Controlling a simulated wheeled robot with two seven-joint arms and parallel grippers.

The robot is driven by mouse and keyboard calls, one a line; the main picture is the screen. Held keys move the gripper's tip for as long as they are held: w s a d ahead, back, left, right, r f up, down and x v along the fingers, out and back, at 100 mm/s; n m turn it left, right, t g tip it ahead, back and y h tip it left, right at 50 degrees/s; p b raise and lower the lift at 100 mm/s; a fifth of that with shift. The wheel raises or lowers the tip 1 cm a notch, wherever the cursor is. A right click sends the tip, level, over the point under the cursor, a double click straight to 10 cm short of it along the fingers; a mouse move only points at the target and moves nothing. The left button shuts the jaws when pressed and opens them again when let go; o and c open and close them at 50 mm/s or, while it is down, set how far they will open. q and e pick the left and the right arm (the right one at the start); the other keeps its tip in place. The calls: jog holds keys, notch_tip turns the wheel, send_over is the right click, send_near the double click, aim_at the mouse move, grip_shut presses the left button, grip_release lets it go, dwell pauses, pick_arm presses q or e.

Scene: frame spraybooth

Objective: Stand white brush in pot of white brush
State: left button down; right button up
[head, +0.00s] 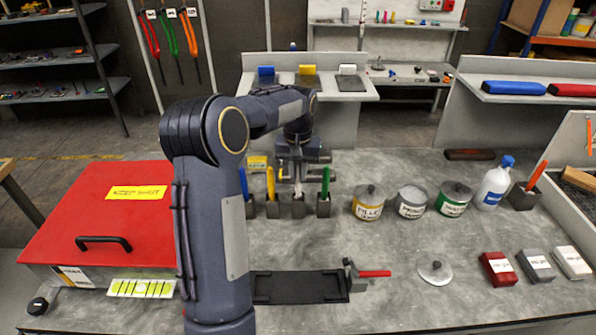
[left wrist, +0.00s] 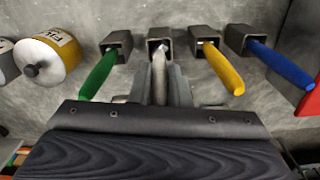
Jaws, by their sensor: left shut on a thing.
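My left gripper (head: 298,170) is shut on the white brush (left wrist: 159,76), above the row of small grey pots. In the left wrist view, the brush's far end is at the mouth of the white brush's pot (left wrist: 166,34); I cannot tell how deep it reaches. This pot also shows in the head view (head: 298,209), between the pots of the yellow brush (head: 271,184) and the green brush (head: 326,183). The blue brush (head: 244,183) stands in the leftmost pot. The gripper hides part of the white brush. My right gripper is out of view.
Several labelled tins, such as a yellow one (head: 369,205), stand right of the pots. A red lidded box (head: 100,215) is at the left. A black tray (head: 300,287) and a red-handled tool (head: 374,273) lie in front. A white bottle (head: 493,187) stands at the right.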

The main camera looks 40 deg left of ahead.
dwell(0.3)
pick_arm(q)
jog(key=c, duration=1.3)
grip_release()
notch_tip(320, 180, up, 8)
jog(key=shift+f+b, duration=0.25)
jog(key=shift+b, duration=0.05)
jog(key=shift+r, duration=0.1)
